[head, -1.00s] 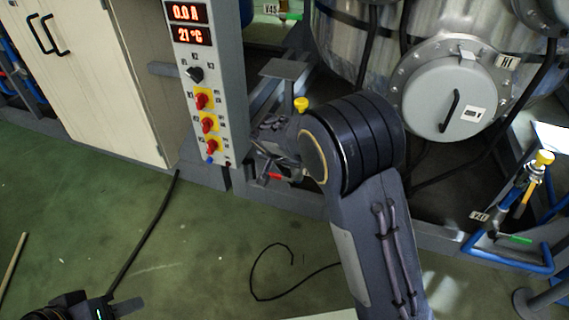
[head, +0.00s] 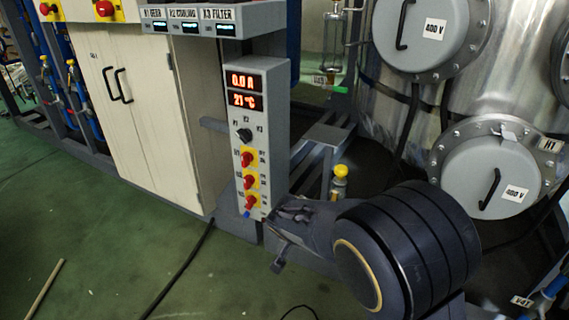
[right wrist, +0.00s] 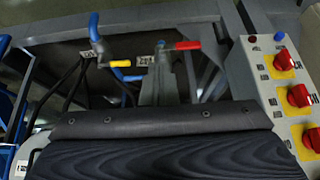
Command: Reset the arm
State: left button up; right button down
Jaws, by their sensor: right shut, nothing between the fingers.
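My right arm (head: 405,255) rises from the lower right in the head view, its thick ringed dark joint large in front. Its forepart points left, toward the lower end of the grey control panel (head: 262,70). My right gripper (head: 280,262) shows only in part there, small and dark, just below the panel's foot. It looks shut and empty. Whether it touches the panel cannot be told. In the right wrist view a dark grained surface (right wrist: 170,155) fills the bottom, and no fingertips show. My left gripper is not in view.
Red knobs (head: 248,181) line the panel. A cream cabinet (head: 130,110) stands left of it. A steel vessel with round hatches (head: 490,185) is at the right. A yellow-topped valve (head: 340,172) is behind my arm. The green floor (head: 120,240) at left is mostly clear.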

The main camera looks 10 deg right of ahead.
jog(key=s+d+r+n+y, duration=0.2)
jog(key=s+d+r, duration=0.1)
jog(key=s, duration=0.6)
jog(key=s+d+r+n+y, duration=0.1)
jog(key=s+d+r+y, duration=0.15)
jog(key=s, duration=0.75)
jog(key=s+d+r+n+y, duration=0.2)
jog(key=s+d+r+y, duration=0.15)
jog(key=s, duration=0.55)
notch_tip(320, 180, up, 31)
jog(key=p, duration=3.2)
jog(key=shift+d+r+t+h, duration=0.15)
jog(key=shift+d+t+h, duration=0.15)
jog(key=shift+h, duration=0.1)
jog(key=shift+w, duration=0.1)
